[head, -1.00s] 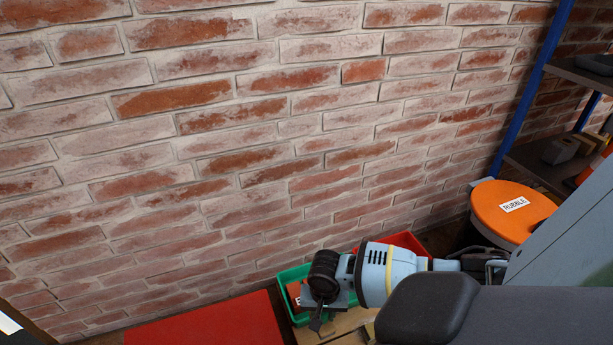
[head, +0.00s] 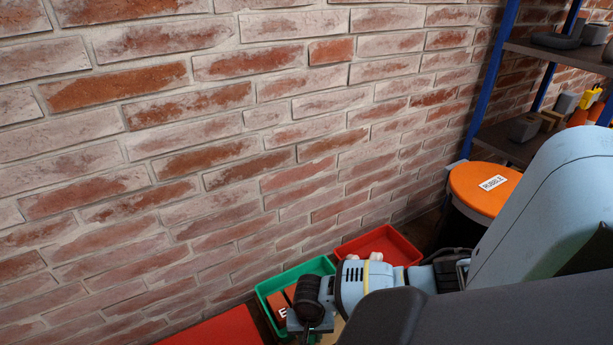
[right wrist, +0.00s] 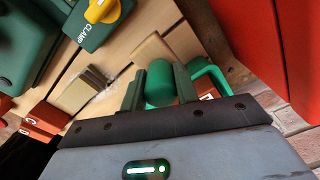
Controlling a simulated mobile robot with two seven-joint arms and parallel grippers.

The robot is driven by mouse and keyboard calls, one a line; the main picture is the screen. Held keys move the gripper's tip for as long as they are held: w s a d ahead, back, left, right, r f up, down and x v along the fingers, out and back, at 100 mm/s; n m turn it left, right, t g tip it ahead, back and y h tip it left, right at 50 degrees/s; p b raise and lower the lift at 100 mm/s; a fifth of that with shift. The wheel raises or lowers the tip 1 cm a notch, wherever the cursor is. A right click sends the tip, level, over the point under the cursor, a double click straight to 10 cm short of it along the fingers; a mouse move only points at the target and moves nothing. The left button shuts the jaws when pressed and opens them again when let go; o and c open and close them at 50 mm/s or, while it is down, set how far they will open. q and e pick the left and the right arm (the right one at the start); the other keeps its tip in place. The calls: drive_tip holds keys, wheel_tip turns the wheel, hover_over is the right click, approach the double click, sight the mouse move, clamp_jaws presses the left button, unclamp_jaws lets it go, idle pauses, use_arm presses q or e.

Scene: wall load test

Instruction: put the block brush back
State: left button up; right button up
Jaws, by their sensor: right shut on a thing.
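In the right wrist view my right gripper (right wrist: 158,88) is shut on a green rounded handle (right wrist: 160,80), which appears to be that of the block brush. A pale wooden piece shows just beyond it; I cannot tell whether it belongs to the brush. In the head view my right gripper (head: 303,325) is low in the picture, in front of the green tray (head: 264,290). The held thing is hidden there behind the gripper. My left gripper is not in view.
The green tray holds a red brick (head: 280,303) marked E. A red tray (head: 393,243) stands beside it. A bin with an orange lid (head: 492,186) marked RUBBLE and a shelf (head: 520,145) are at right. A green clamp (right wrist: 100,25) and lettered bricks (right wrist: 45,119) show in the wrist view.

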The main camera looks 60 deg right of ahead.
sight(310, 342)
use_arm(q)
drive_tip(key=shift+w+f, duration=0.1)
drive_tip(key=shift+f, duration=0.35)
use_arm(e)
drive_tip(key=shift+f, duration=0.55)
